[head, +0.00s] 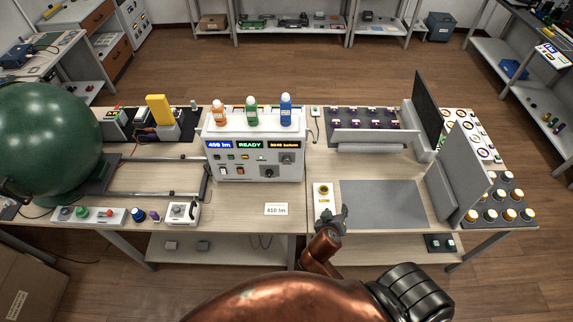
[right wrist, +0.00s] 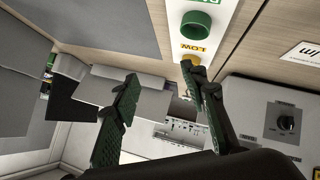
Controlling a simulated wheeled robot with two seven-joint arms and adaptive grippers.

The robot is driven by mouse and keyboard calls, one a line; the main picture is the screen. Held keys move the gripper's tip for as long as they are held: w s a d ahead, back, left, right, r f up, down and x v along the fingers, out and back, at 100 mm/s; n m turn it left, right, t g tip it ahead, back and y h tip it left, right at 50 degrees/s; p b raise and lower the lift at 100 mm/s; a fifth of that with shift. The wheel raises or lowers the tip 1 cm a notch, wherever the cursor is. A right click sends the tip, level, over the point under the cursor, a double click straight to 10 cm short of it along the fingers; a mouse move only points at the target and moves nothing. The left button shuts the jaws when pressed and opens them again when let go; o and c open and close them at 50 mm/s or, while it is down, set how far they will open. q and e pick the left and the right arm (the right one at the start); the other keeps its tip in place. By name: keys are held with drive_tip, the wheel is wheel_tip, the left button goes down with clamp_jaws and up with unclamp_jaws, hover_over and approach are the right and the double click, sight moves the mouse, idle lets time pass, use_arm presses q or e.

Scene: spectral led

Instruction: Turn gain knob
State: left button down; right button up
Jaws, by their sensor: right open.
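The white instrument box (head: 252,171) stands on the bench left of centre, with lit displays, one reading READY. A dark round knob (head: 286,158) is at the right end of its front. The same knob, black on a grey panel, shows in the right wrist view (right wrist: 287,122); its label is too small to read. My right gripper (head: 338,217) is at the front of the bench, to the right of and nearer than the box, apart from the knob. Its two fingers are spread and empty in the right wrist view (right wrist: 160,75). My left gripper is not in view.
A white plate (head: 323,201) marked LOW lies beside my right gripper; one finger overlaps its yellow part in the wrist view. A grey mat (head: 383,204) is clear to the right. A 610 lm card (head: 276,209) lies before the box. Three bottles (head: 251,110) stand on it.

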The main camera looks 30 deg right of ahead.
drive_tip(key=w+a+r+t+h, duration=0.2)
drive_tip(key=w+r+t, duration=0.15)
drive_tip(key=w, duration=0.45)
drive_tip(key=n+t, duration=0.4)
drive_tip(key=t, duration=0.1)
approach(287, 162)
drive_tip(key=shift+t+y, duration=0.25)
drive_tip(key=shift+y, duration=0.25)
drive_tip(key=p+x, duration=0.1)
drive_tip(key=x, duration=0.6)
drive_tip(key=shift+w+d+r+p, duration=0.15)
drive_tip(key=shift+w+d+p, duration=0.1)
drive_tip(key=shift+d+p, duration=0.15)
drive_tip(key=shift+w+d, duration=0.2)
drive_tip(key=shift+w, duration=0.2)
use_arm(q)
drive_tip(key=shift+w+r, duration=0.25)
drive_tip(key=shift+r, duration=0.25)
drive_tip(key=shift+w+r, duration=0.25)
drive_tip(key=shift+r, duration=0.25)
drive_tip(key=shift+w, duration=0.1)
use_arm(e)
clamp_jaws()
